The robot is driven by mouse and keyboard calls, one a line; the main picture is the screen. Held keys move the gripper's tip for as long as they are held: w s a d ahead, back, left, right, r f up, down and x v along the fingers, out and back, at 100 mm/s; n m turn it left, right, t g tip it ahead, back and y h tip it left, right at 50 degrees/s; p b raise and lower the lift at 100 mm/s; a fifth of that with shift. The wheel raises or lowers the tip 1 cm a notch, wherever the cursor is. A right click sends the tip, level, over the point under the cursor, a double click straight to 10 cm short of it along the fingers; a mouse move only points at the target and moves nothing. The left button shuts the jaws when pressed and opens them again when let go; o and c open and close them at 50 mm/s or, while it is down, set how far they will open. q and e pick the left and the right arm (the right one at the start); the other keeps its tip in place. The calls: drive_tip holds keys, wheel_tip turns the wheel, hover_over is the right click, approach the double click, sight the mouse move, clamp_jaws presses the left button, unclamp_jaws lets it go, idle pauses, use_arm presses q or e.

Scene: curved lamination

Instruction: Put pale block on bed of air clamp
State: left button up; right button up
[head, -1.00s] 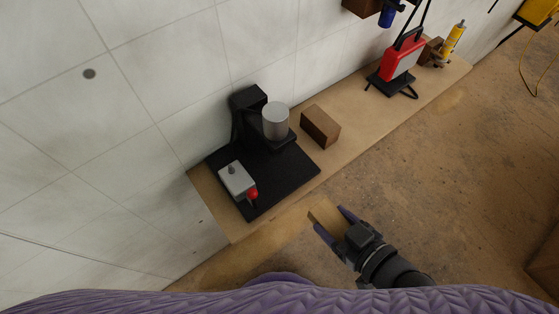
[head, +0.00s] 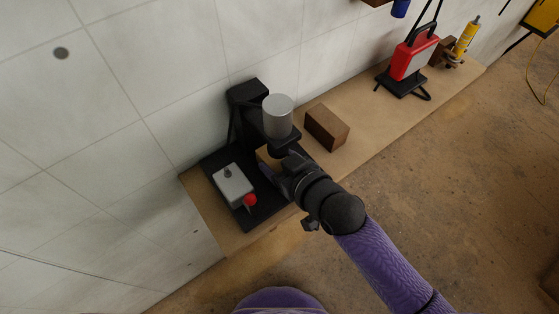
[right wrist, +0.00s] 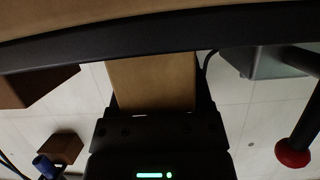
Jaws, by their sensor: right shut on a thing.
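The air clamp has a black upright with a grey cylinder (head: 278,117) above a flat black base plate (head: 265,212). My right gripper (head: 272,163) is over the base plate, just below and in front of the cylinder, shut on the pale block (head: 264,155). In the head view the block is mostly hidden by my gripper and the clamp. In the right wrist view the pale block (right wrist: 152,82) stands out from my gripper toward a long black edge. I cannot tell whether the block touches the plate. My left gripper is not in view.
A grey control box (head: 232,185) with a red knob (head: 249,200) sits on the plate close left of my gripper. A dark brown block (head: 327,127) stands right of the clamp.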

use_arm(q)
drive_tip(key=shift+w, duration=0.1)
use_arm(e)
drive_tip(key=o, duration=1.3)
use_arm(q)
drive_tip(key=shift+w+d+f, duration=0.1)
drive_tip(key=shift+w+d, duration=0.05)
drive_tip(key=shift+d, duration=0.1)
use_arm(e)
drive_tip(key=shift+s+d+r, duration=0.15)
drive_tip(key=shift+s, duration=0.05)
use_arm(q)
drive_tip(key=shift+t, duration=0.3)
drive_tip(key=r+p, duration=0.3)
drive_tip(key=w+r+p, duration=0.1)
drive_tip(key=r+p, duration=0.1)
use_arm(e)
drive_tip(key=v, duration=1.1)
drive_tip(key=shift+s+d, duration=0.2)
